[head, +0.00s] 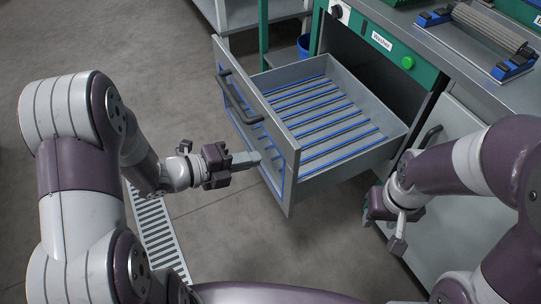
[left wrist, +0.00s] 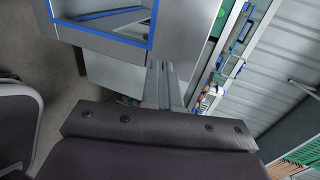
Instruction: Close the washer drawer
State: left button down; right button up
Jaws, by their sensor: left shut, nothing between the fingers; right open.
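The washer drawer (head: 291,180) is pulled well out of the washer cabinet, below the green panel with the "Washer" label (head: 381,41). It is a grey box with blue-edged slats inside and a dark bar handle (head: 240,97) on its front. My left gripper (head: 254,158) is shut and empty, its fingertips at the lower right part of the drawer front; I cannot tell if they touch. In the left wrist view, the shut fingers (left wrist: 161,84) point at a grey surface beside a blue-edged frame (left wrist: 150,28). My right gripper (head: 384,226) is open, low in front of the cabinet.
A green button (head: 408,62) and a dark knob (head: 337,12) sit on the panel. A roller with blue ends (head: 490,31) lies on the counter. A blue bin (head: 304,45) stands behind the drawer. A floor grate (head: 157,232) lies below my left arm.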

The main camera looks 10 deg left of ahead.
aim_at(284, 150)
pick_arm(q)
jog(key=shift+r+b+x, duration=0.15)
jog(key=shift+x, duration=0.75)
jog(key=shift+r+b+x, duration=0.15)
jog(key=shift+r+x, duration=0.05)
jog(key=shift+x, duration=0.7)
jog(key=shift+r+b+x, duration=0.15)
jog(key=shift+x, duration=0.75)
pick_arm(e)
jog(key=shift+f, duration=0.65)
pick_arm(q)
jog(key=shift+w+d, duration=0.1)
jog(key=shift+d, duration=0.1)
